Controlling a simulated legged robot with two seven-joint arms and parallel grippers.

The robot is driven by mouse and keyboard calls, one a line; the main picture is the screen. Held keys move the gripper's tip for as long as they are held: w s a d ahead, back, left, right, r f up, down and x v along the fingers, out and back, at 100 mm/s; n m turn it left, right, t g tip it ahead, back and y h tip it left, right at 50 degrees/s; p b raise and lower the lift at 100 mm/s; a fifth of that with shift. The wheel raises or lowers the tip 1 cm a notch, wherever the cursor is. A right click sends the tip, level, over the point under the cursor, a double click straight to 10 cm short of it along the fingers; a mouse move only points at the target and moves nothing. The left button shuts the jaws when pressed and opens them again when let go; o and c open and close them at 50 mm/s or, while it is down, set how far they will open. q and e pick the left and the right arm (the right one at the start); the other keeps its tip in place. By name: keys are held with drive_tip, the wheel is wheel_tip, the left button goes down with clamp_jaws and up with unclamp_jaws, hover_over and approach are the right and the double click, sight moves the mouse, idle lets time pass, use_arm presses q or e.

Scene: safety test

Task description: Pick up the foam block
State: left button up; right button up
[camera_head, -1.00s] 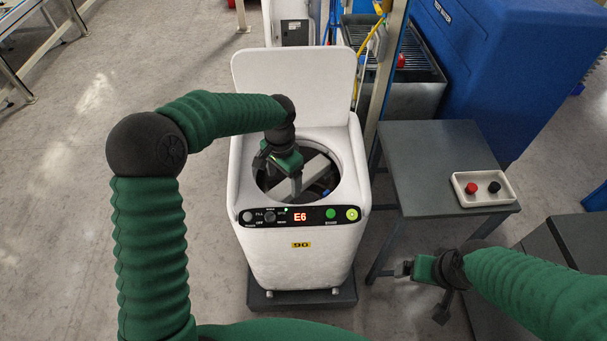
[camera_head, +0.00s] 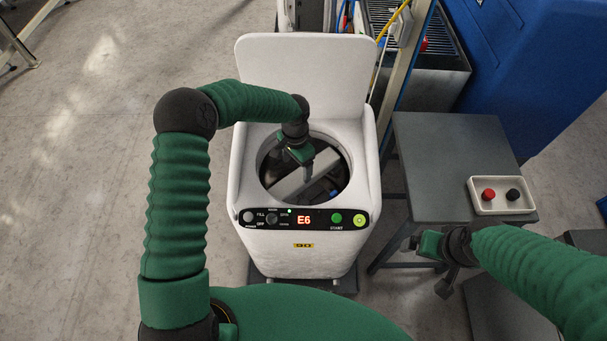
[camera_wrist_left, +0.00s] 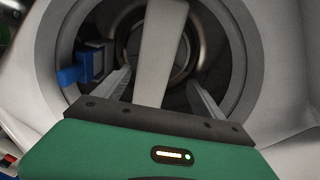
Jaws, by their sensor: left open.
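A long pale grey bar, which appears to be the foam block (camera_head: 288,184), lies slanted inside the drum opening of the white washer (camera_head: 298,250). In the left wrist view the pale bar (camera_wrist_left: 155,50) runs between my two fingers. My left gripper (camera_head: 307,172) is in the drum opening, pointing down over the bar. It is open, with a finger on either side of the bar in the left wrist view (camera_wrist_left: 162,92); contact cannot be told. The bar's lower end is hidden behind my gripper. My right gripper (camera_head: 424,266) is open and empty, right of the washer.
The washer lid (camera_head: 305,75) stands raised behind the opening. Its panel (camera_head: 304,219) reads E6. A blue item (camera_wrist_left: 78,74) sits inside the drum. A grey table (camera_head: 440,160) at right carries a tray (camera_head: 503,209) with a red and a black button.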

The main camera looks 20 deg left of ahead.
sight(301, 177)
use_arm(q)
drive_tip(key=shift+f, duration=0.7)
drive_tip(key=f, duration=0.1)
drive_tip(key=d+f, duration=0.1)
drive_tip(key=f, duration=0.1)
drive_tip(key=f+p, duration=0.1)
drive_tip(key=shift+s+d+f, duration=0.2)
drive_tip(key=shift+s+d, duration=0.05)
drive_tip(key=shift+s, duration=0.1)
drive_tip(key=shift+w+f, duration=0.1)
drive_tip(key=shift+f, duration=0.4)
drive_tip(key=shift+a, duration=0.3)
drive_tip(key=shift+c, duration=0.9)
drive_tip(key=shift+a, duration=0.15)
drive_tip(key=c, duration=0.5)
drive_tip(key=shift+d, duration=0.3)
drive_tip(key=c, duration=0.7)
drive_tip(key=shift+r, duration=0.1)
